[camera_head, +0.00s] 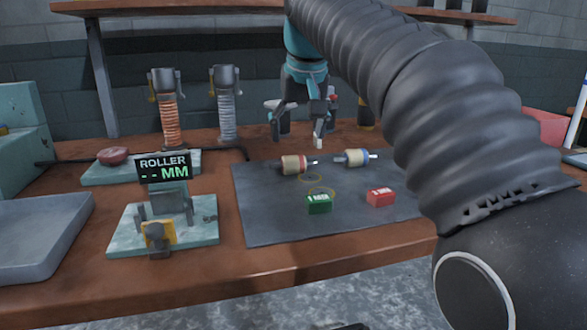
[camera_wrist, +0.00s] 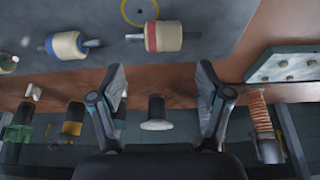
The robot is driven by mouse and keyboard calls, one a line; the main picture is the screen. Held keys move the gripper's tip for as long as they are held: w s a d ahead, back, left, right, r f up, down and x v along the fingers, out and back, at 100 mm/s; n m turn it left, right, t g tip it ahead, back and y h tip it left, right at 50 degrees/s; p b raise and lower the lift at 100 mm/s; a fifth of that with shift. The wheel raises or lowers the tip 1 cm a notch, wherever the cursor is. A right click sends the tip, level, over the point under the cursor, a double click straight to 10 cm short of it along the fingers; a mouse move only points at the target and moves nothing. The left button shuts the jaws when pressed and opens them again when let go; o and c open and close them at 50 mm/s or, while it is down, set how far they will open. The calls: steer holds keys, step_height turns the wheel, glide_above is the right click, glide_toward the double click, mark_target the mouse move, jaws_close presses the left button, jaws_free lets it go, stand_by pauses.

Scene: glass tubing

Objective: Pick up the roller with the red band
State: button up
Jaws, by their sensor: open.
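The roller with the red band (camera_head: 293,165) lies on its side on the dark mat (camera_head: 262,215), a cream cylinder with metal shaft ends. In the wrist view the same red-banded roller (camera_wrist: 163,36) is at the top, beyond the fingertips. A similar roller with a blue band (camera_head: 355,157) lies to its right; it also shows in the wrist view (camera_wrist: 66,45).
A green block (camera_head: 319,204) and a red block (camera_head: 380,197) sit on the mat in front of the rollers. The roller gauge (camera_head: 163,205) stands on a pale plate at left, near a grey tray (camera_head: 40,235). Two coil stands (camera_head: 168,110) are behind.

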mark_target(294, 156)
steer(key=shift+s+b+x, duration=0.2)
steer(key=shift+b+x, duration=0.4)
steer(key=shift+x, duration=2.05)
steer(key=shift+a+f, duration=0.1)
steer(key=shift+a, duration=0.05)
steer(key=c, duration=1.3)
steer(key=shift+o, duration=0.2)
